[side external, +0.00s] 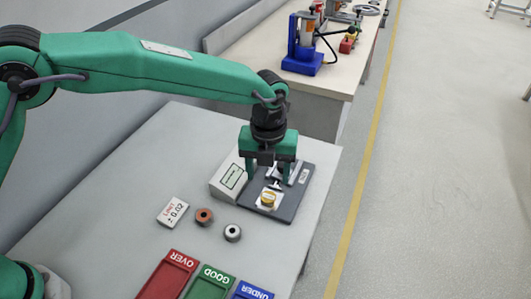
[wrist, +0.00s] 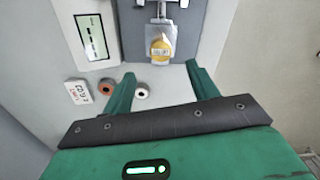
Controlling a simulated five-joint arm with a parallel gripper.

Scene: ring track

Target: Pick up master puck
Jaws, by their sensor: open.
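A yellow puck (side external: 268,199), which I take to be the master puck, sits on the light plate of the dark gauge base (side external: 287,211). In the wrist view the yellow puck (wrist: 161,47) shows a small label, too blurred to read surely. My gripper (side external: 269,175) is open and empty, above and behind the puck in the side view. In the wrist view my gripper's fingertips (wrist: 160,71) are spread, with the puck just beyond the gap between them. The gauge's upper part is partly hidden behind my gripper in the side view.
A display box (side external: 229,181) stands left of the gauge base. An orange puck (side external: 204,216), a grey puck (side external: 232,232) and a limit card (side external: 173,211) lie nearby. Red OVER (side external: 168,276), green GOOD (side external: 209,284) and blue UNDER (side external: 252,291) trays line the front. The table's left is clear.

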